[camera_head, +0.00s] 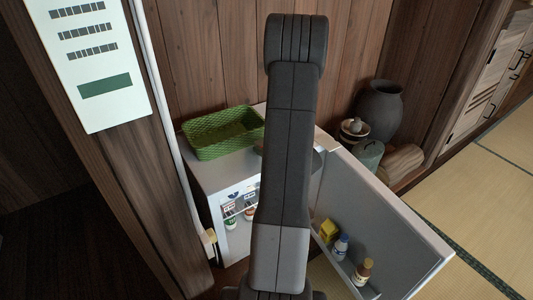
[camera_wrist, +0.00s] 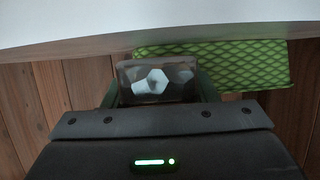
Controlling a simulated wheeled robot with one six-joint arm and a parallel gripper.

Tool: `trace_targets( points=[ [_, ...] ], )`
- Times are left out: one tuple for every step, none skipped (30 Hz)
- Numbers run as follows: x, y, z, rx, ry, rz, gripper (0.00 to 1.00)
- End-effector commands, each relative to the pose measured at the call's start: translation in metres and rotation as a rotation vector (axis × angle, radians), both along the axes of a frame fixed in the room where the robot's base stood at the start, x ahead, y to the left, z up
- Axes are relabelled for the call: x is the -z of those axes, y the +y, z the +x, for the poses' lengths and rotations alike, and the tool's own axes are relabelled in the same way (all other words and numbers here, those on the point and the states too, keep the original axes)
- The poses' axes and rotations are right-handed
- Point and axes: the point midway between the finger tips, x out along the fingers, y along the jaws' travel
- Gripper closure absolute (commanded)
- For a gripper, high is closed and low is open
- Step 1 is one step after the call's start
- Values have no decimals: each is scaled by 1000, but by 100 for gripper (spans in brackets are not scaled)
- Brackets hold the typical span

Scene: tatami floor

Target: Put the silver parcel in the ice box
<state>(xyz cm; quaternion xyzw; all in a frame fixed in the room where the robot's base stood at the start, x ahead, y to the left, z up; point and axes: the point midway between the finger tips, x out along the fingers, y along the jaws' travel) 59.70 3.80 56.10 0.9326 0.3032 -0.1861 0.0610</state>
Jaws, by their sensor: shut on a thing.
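In the wrist view, my gripper (camera_wrist: 158,88) is shut on the silver parcel (camera_wrist: 157,80), a grey block with pale, shiny facets between the two dark fingers. In the head view my arm hides the gripper and most or all of the parcel. The ice box (camera_head: 212,178) is a low white cabinet left of and behind my arm. Its door (camera_head: 395,205) stands open to the right. Part of its inside shows left of my arm, with small cartons and bottles (camera_head: 238,208); the rest is hidden by my arm.
A green woven basket (camera_head: 222,134) sits on top of the ice box, and behind the parcel in the wrist view (camera_wrist: 250,62). The door shelf holds a yellow item (camera_head: 329,230) and bottles (camera_head: 363,272). A dark jar (camera_head: 379,108) stands behind; a wooden post (camera_head: 140,190) is at left.

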Motion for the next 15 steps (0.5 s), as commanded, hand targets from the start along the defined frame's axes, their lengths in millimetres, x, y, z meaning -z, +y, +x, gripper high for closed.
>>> trace_targets(
  points=[
    [11, 0, 0, 1, 2, 1, 78],
    [14, 0, 0, 1, 2, 1, 78],
    [15, 0, 0, 0, 1, 1, 78],
    [14, 0, 0, 1, 0, 1, 78],
    [13, 0, 0, 1, -1, 0, 78],
    [13, 0, 0, 1, -2, 1, 78],
    [12, 0, 0, 1, -1, 0, 78],
    [12, 0, 0, 1, -1, 0, 78],
    [13, 0, 0, 1, -1, 0, 78],
    [13, 0, 0, 1, -1, 0, 78],
    [14, 0, 0, 1, -1, 0, 78],
    [16, 0, 0, 1, -1, 0, 78],
    [17, 0, 0, 1, -1, 0, 78],
    [17, 0, 0, 1, 0, 0, 46],
    [16, 0, 0, 1, -1, 0, 38]
  ],
)
